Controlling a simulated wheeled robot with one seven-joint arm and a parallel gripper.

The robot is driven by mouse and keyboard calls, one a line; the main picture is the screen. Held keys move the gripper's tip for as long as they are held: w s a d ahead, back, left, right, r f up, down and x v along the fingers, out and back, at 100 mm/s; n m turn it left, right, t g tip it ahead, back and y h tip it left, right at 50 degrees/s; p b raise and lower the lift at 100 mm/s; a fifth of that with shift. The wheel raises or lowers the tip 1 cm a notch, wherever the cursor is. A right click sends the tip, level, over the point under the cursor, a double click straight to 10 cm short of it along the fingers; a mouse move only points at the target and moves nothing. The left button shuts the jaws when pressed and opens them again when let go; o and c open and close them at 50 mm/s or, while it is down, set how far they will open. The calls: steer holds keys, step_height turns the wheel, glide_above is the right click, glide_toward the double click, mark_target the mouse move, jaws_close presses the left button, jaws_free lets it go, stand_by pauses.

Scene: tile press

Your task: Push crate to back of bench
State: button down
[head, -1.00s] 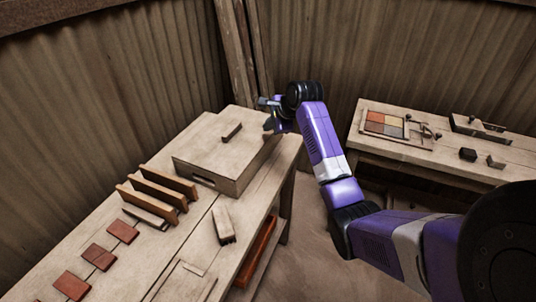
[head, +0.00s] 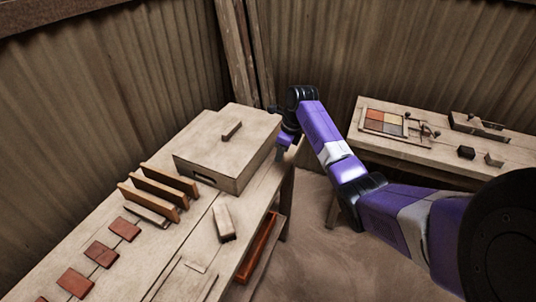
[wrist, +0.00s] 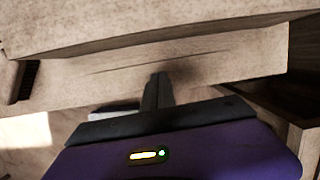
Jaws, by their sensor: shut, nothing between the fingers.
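The crate (head: 225,165) is a pale wooden box with a flat top, a small wooden bar handle on it, and a dark hand slot in its near side. It sits on the far part of the left bench (head: 262,205). My gripper (head: 281,151) is low at the crate's right side, near the bench's right edge. In the wrist view its fingers (wrist: 158,90) are shut and empty, pointing at pale wood. I cannot tell whether they touch the crate.
Wooden dividers (head: 160,185) stand in front of the crate, with reddish tiles (head: 100,254) nearer. Upright planks (head: 238,60) lean at the wall behind. A second bench (head: 380,150) stands to the right.

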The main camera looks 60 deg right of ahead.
steer(key=shift+x, duration=0.9)
steer(key=w, duration=0.2)
steer(key=shift+w+a+r, duration=0.1)
steer(key=shift+w+r, duration=0.05)
steer(key=shift+w, duration=0.2)
steer(key=shift+w+a, duration=0.1)
steer(key=shift+w, duration=0.55)
